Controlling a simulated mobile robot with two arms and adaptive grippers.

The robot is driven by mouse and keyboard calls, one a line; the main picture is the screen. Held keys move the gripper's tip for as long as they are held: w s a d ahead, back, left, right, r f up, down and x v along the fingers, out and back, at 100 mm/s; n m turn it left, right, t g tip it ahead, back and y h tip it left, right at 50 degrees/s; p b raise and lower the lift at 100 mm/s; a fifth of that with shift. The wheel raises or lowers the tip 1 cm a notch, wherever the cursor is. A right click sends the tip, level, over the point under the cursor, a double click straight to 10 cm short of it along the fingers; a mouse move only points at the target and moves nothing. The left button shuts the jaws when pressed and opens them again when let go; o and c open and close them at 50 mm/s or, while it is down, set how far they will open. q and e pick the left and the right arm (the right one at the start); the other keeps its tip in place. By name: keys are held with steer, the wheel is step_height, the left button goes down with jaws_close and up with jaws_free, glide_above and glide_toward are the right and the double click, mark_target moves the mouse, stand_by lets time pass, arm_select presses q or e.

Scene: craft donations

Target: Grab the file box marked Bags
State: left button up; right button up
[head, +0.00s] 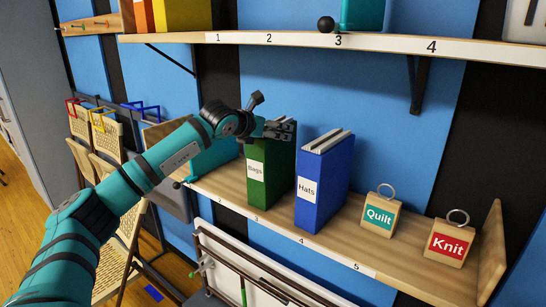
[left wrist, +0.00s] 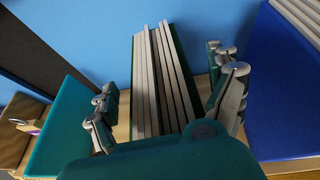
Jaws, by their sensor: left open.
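The green file box marked Bags (head: 257,178) stands upright on the lower shelf, left of the blue file box marked Hats (head: 322,187). My left gripper (head: 277,129) is above the top of the Bags box in the head view. In the left wrist view the gripper is open, with one finger set on each side of the Bags box (left wrist: 158,80) and its grey contents. The right-hand fingers lie between it and the blue box (left wrist: 288,85). I cannot tell whether any finger touches the box. My right gripper is not in view.
A teal box (head: 214,160) stands left of the Bags box. Wooden blocks labelled Quilt (head: 379,217) and Knit (head: 447,242) stand to the right on the lower shelf (head: 360,262). The upper shelf (head: 300,44) runs above. Folded chairs (head: 110,140) stand at the left.

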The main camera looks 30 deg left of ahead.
arm_select(q)
steer(key=shift+s, duration=0.1)
steer(key=c, duration=1.7)
steer(key=shift+r, duration=0.1)
steer(key=shift+c, duration=0.3)
